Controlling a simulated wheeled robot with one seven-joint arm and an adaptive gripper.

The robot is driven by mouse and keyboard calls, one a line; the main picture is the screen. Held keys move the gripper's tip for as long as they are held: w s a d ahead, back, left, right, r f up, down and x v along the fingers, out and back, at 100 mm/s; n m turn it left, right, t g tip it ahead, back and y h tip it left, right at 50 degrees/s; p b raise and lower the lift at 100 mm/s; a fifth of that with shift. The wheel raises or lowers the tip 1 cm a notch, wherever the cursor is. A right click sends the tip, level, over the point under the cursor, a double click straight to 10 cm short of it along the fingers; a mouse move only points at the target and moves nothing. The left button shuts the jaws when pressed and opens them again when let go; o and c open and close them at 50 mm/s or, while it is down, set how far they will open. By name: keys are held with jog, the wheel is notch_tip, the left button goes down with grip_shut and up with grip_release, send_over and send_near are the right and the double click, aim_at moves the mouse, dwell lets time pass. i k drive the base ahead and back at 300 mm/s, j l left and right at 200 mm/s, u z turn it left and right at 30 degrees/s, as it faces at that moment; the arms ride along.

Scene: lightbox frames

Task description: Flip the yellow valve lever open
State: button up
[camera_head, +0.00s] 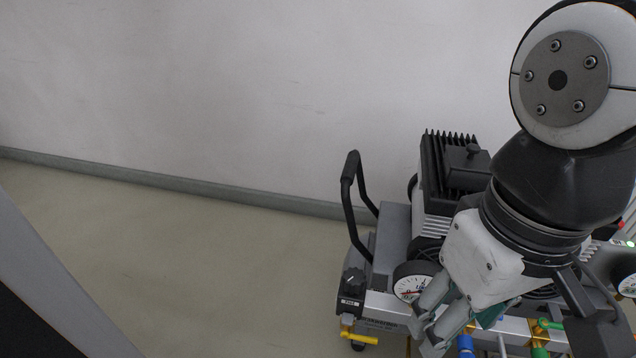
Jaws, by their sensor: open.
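A yellow valve lever (360,337) sticks out low at the front left corner of a wheeled machine, below a black knob. My gripper (432,328) hangs in front of the machine, to the right of the yellow lever and apart from it in the picture. Its fingers point down and to the left. It is open, and I see nothing held between the fingers. My wrist and forearm hide much of the machine's right half.
The machine has a black handle (348,200), a finned motor block (447,170) and a pressure gauge (408,286) close beside my gripper. Blue (465,344) and green (541,350) fittings sit right of the fingers. A wall stands behind. The floor (200,270) at left is clear.

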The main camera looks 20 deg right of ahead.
aim_at(344, 334)
jog(key=i+j+z, duration=0.1)
jog(key=j+z, duration=0.2)
jog(key=z, duration=0.2)
jog(key=j+z, duration=0.35)
jog(key=z, duration=0.15)
jog(key=j+z, duration=0.5)
jog(key=k+u, duration=0.25)
jog(key=k, duration=0.35)
jog(key=k+j+u, duration=0.1)
jog(key=k+u, duration=0.15)
jog(key=k, duration=0.35)
